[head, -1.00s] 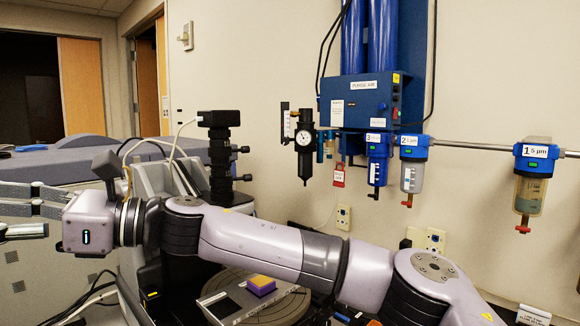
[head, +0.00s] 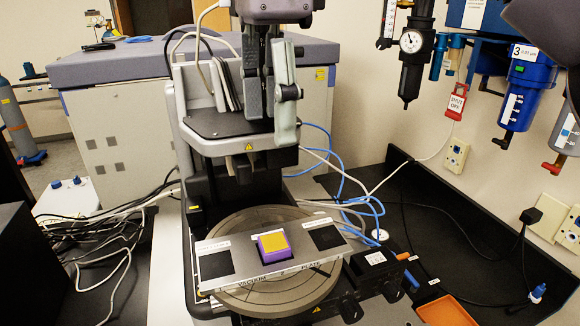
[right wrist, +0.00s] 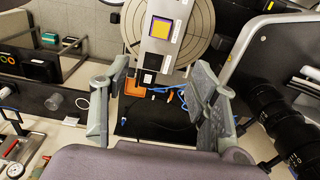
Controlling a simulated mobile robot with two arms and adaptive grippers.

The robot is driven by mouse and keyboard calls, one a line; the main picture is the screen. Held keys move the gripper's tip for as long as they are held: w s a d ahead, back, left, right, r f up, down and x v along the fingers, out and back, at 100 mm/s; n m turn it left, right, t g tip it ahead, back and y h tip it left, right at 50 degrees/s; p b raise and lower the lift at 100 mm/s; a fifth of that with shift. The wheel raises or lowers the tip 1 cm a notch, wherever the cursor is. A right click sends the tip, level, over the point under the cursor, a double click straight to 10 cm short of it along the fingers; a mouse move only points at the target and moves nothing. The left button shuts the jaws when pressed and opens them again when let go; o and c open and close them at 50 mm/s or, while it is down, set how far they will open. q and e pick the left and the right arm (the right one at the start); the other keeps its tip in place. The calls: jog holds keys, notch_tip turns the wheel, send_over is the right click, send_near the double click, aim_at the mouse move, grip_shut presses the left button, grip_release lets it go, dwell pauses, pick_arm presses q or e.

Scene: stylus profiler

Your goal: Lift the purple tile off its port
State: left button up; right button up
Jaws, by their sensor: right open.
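The purple tile (head: 274,246) has a yellow top face and purple sides. It sits at the middle of the silver vacuum plate (head: 223,254), between two dark square ports. In the right wrist view the tile (right wrist: 161,28) is at the top centre, with purple edges around its yellow face. My right gripper (head: 270,122) points down at the top of the head view, well above the tile and apart from it. Its two fingers are spread and empty; the right wrist view shows the open gap (right wrist: 160,80). The port under the tile is hidden. My left gripper is out of view.
The plate lies on a round grooved stage (head: 262,302). The black profiler head (head: 235,165) stands behind it, close to my gripper. Cables (head: 115,225) lie to the left, blue tubing to the right. An orange tray (head: 444,311) is at the lower right.

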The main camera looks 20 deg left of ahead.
notch_tip(320, 180, down, 4)
jog(key=r+b, duration=0.1)
jog(key=b, duration=0.1)
send_over(276, 242)
notch_tip(276, 242, down, 7)
jog(key=shift+w+d+r, duration=0.15)
jog(key=shift+r, duration=0.05)
notch_tip(276, 242, down, 7)
jog(key=shift+r+p, duration=0.15)
jog(key=shift+p, duration=0.3)
jog(key=shift+f, duration=0.55)
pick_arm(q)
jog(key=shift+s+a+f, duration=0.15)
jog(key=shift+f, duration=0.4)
pick_arm(e)
jog(key=shift+c, duration=0.4)
grip_shut()
